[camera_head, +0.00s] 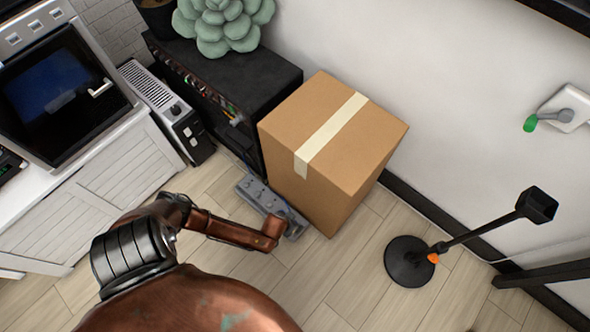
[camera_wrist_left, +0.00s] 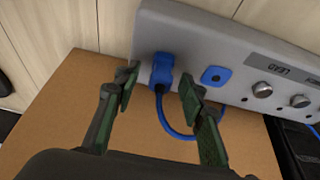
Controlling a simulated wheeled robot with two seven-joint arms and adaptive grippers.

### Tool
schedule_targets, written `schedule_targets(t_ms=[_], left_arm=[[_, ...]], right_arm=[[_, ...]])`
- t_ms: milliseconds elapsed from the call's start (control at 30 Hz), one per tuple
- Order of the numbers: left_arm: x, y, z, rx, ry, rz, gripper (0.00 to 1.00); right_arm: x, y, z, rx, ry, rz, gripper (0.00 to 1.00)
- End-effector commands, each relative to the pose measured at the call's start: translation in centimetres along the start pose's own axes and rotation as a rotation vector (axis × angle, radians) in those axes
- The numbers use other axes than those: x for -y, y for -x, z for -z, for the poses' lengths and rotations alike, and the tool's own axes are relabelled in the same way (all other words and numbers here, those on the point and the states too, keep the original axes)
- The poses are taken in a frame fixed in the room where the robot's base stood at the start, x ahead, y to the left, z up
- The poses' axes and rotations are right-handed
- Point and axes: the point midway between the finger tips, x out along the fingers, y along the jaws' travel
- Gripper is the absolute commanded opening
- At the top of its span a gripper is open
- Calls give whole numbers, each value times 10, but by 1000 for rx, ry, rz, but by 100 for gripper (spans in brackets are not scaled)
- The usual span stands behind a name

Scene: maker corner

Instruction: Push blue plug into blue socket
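In the left wrist view a blue plug (camera_wrist_left: 161,74) stands against the face of a grey panel (camera_wrist_left: 200,28), with its blue cable curving down and right. I cannot tell how deep it sits in the panel. To its right is a blue socket (camera_wrist_left: 215,76) with a dark hole. My left gripper (camera_wrist_left: 160,84) is open, with one finger on each side of the plug and a visible gap on both sides. In the head view the panel (camera_head: 253,191) lies by the carton, partly hidden by my left arm; the plug cannot be made out. My right gripper is not in view.
A taped cardboard box (camera_head: 342,140) stands close to the panel on its right. A black shelf unit (camera_head: 240,75) is behind it. A black stand with a round base (camera_head: 408,268) is on the right. Floor between stand and box is clear. Several round knobs (camera_wrist_left: 262,90) line the panel.

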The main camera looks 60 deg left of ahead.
Motion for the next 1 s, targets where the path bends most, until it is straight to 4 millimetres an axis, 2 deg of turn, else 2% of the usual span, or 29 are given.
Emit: schedule_targets(t_ms=[100, 633, 1000], left_arm=[[0, 0, 0, 0, 0, 0, 37], [0, 0, 0, 0, 0, 0, 1], [0, 1, 0, 0, 0, 0, 0]], right_arm=[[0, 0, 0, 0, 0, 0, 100], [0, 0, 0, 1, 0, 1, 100], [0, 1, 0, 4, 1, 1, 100]])
